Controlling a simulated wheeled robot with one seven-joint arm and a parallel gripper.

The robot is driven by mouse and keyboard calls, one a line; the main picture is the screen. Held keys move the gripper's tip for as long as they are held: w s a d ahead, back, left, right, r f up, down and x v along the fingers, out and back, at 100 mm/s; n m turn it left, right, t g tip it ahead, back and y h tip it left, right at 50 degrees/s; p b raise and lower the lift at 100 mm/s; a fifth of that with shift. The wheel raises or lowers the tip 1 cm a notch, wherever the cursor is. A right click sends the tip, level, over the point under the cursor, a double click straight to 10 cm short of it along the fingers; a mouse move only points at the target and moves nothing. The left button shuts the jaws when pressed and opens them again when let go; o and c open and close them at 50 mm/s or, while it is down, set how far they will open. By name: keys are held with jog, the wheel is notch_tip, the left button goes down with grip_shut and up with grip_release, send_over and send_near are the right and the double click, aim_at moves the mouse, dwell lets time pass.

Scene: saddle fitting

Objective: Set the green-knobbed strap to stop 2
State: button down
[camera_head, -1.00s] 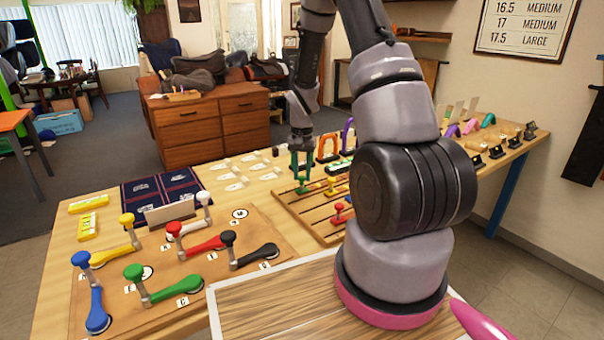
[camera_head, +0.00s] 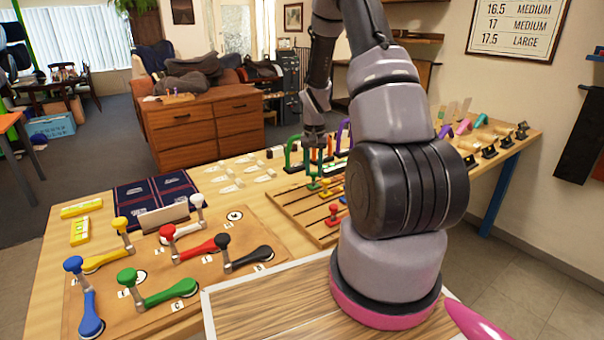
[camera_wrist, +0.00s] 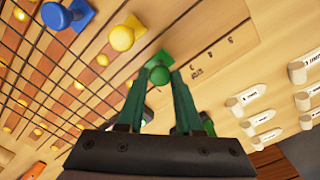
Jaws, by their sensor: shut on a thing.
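The green-knobbed strap (camera_wrist: 160,74) is a small green block with a round knob on the slotted wooden board (camera_wrist: 105,75). In the wrist view my gripper (camera_wrist: 160,88) has a finger on each side of the green knob and is shut on it. In the head view my gripper (camera_head: 316,168) reaches down to the far part of the slotted board (camera_head: 272,196), with the green strap (camera_head: 313,185) low between its fingers. The yellow knob (camera_wrist: 121,38) and blue knob (camera_wrist: 56,16) stand in neighbouring slots. Small dark marks (camera_wrist: 212,55) are printed beside the green strap; I cannot read them surely.
Green (camera_head: 290,152) and purple (camera_head: 340,138) arches stand close behind my gripper. White pegged tags (camera_wrist: 262,117) lie beside the board. Coloured cranks (camera_head: 170,292) stand on a panel at the near left. A red knob (camera_head: 334,211) sits nearer on the slotted board.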

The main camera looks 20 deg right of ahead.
jog(key=shift+d, duration=0.1)
jog(key=c, duration=0.6)
grip_release()
jog(key=shift+r, duration=0.1)
notch_tip(320, 180, up, 11)
jog(key=shift+f, duration=0.15)
